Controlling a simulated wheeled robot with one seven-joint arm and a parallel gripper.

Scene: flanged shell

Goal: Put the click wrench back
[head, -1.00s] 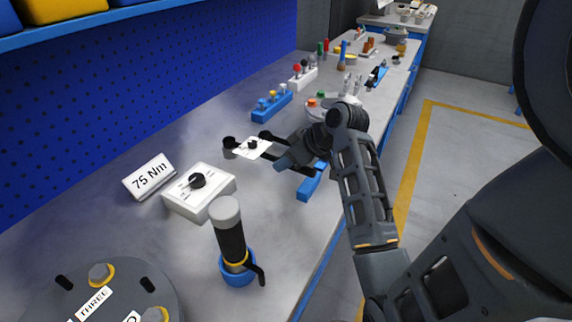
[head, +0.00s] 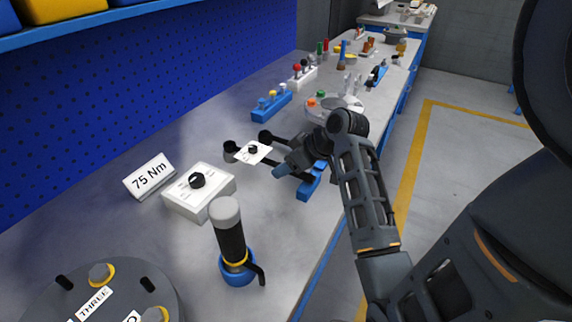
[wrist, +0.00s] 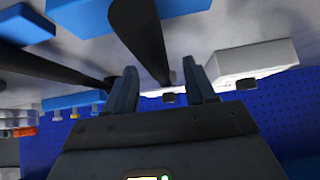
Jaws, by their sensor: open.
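Two long dark wrench-like bars with round heads lie side by side on the bench in the head view. The nearer one (head: 231,150) points towards the left, the farther one (head: 266,136) is beside it; I take the nearer as the click wrench. In the wrist view, a dark bar (wrist: 142,35) runs between the spread fingers of my gripper (wrist: 160,82). They are open, and whether they touch it cannot be told.
A white dial box (head: 205,205), a "75 Nm" sign (head: 150,177), and an upright black tool (head: 230,240) in a blue cup (head: 238,277) stand nearer. A blue rack (head: 272,107) stands behind.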

